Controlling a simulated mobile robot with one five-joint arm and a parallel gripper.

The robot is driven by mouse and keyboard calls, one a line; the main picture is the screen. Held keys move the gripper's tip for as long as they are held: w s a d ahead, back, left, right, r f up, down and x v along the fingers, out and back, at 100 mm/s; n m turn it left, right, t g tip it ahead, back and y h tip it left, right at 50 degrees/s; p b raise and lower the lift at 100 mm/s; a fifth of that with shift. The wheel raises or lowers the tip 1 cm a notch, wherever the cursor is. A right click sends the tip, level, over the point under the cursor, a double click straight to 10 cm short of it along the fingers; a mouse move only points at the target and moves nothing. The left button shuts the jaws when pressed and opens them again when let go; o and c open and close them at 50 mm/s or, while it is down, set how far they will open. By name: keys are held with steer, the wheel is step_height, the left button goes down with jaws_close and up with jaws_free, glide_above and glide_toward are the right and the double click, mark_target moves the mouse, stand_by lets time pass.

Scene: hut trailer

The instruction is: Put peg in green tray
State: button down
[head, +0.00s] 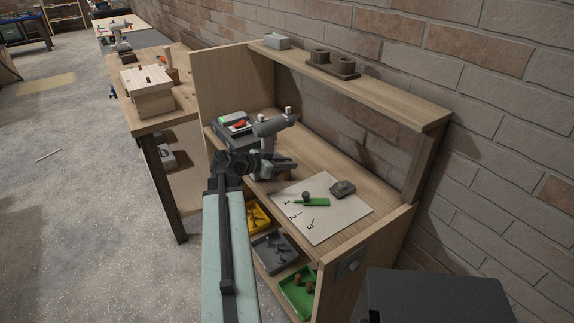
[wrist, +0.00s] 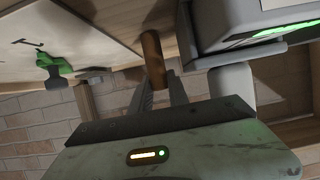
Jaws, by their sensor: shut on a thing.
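A brown wooden peg (wrist: 153,50) is between the fingers of my gripper (wrist: 160,85) in the wrist view; the gripper is shut on it. In the head view my gripper (head: 283,166) is over the left part of the workbench top, and the peg is hard to make out there. The green tray (head: 314,310) is on the low shelf under the bench, at the front right, with brown pegs in it. It is below and to the right of my gripper. The bench's side panel hides part of its right side.
A grey tray (head: 260,262) and a yellow tray (head: 265,225) with small parts sit left of the green one. A white sheet (head: 325,232) on the bench carries a green part (head: 312,202) and a grey block (head: 342,188). A grey device (head: 272,127) stands behind my gripper.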

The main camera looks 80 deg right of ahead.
steer(key=c, duration=1.7)
jaws_free()
steer(key=shift+f, duration=0.1)
steer(key=o, duration=0.4)
steer(key=shift+r, duration=0.4)
steer(key=p+v, duration=0.4)
steer(key=v, duration=0.7)
steer(key=shift+w+a+p, duration=0.25)
steer(key=shift+a+p, duration=0.05)
steer(key=shift+a, duration=0.05)
